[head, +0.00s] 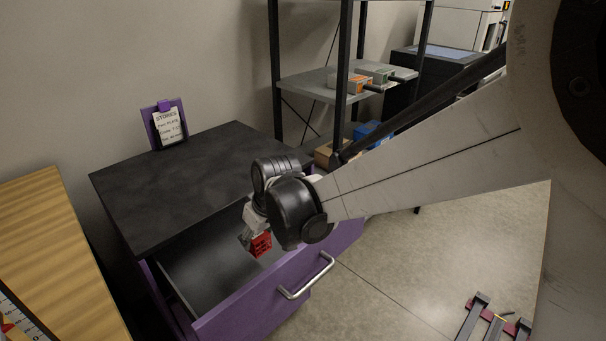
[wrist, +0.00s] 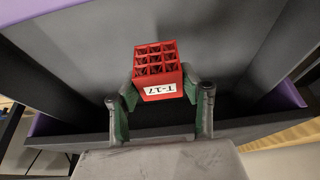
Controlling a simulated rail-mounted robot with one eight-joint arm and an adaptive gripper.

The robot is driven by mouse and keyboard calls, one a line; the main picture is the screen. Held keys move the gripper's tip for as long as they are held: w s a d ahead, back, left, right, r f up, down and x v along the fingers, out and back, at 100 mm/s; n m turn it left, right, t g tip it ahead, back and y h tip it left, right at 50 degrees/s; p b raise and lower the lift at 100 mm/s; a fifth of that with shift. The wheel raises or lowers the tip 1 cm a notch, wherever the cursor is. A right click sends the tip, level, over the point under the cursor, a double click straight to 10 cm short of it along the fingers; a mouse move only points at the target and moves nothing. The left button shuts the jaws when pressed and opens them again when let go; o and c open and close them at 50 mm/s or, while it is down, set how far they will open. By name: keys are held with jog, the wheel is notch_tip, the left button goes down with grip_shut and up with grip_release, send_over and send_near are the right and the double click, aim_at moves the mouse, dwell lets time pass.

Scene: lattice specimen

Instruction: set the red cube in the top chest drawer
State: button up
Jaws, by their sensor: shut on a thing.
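The red cube (head: 261,244) is an open lattice block. In the wrist view the red cube (wrist: 158,68) shows a white label reading "T-17". My gripper (wrist: 158,90) is shut on it, one finger on each side. In the head view my gripper (head: 250,232) is partly hidden by my wrist and holds the cube over the open top drawer (head: 200,275). The drawer has a purple front, a metal handle (head: 306,277) and a dark inside. The gap between cube and drawer floor is hard to judge.
The chest's black top (head: 190,180) is bare except for a purple sign holder (head: 165,124) at the back. A wooden surface (head: 55,260) stands at left. A metal shelf rack (head: 330,85) with small boxes stands behind at right.

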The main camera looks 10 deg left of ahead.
jog(key=d, duration=0.1)
jog(key=w+d+f, duration=0.1)
jog(key=d+f, duration=0.1)
jog(key=d, duration=0.1)
jog(key=shift+w+f+b, duration=0.15)
jog(key=shift+f+b, duration=0.1)
jog(key=shift+b, duration=0.1)
jog(key=shift+f+b, duration=0.65)
jog(key=shift+f, duration=1.3)
jog(key=shift+f, duration=0.2)
jog(key=o, duration=1.1)
jog(key=shift+o, duration=0.2)
jog(key=shift+r, duration=0.15)
